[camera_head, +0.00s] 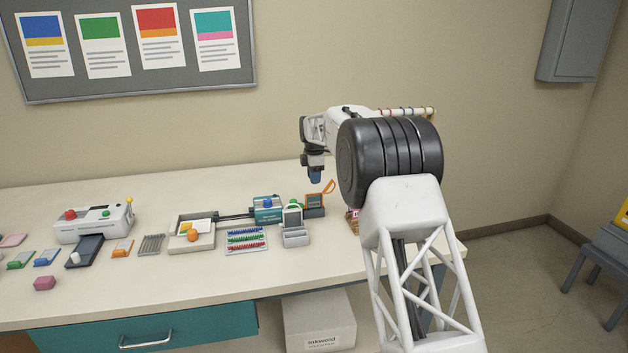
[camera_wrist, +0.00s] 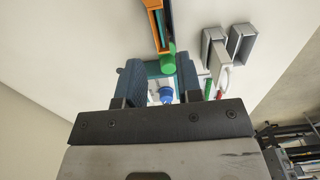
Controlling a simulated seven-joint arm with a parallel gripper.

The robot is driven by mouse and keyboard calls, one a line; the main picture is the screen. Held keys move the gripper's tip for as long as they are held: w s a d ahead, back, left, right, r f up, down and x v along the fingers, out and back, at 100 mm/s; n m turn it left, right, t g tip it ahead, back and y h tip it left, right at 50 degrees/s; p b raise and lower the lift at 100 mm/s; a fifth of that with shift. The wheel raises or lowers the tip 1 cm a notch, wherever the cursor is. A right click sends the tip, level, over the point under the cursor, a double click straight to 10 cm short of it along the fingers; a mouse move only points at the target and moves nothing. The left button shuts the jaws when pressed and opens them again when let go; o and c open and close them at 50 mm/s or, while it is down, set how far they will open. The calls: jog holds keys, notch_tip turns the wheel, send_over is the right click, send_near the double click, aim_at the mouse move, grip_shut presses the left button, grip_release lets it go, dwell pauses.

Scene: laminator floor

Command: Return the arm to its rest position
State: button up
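My gripper (camera_head: 315,176) hangs from my raised arm above the back right part of the workbench, fingers pointing down. It is above the bench top, near the teal device and the orange-framed item, and appears clear of both. In the wrist view my gripper (camera_wrist: 159,72) has its two blue-grey fingers spread apart with a gap between them. I see nothing held there; the blue knob (camera_wrist: 165,94) shows through the gap, on the bench below. My arm hides part of the bench's right end.
Below stand a teal device (camera_head: 268,210), an orange-framed item (camera_head: 315,203) and a grey holder (camera_head: 294,230). A white machine (camera_head: 95,221), a tray (camera_head: 205,243) and small coloured pieces lie left. A wall board (camera_head: 128,88) hangs behind. The bench's front strip is mostly clear.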

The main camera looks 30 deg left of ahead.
jog(key=shift+r, duration=0.55)
dwell(0.4)
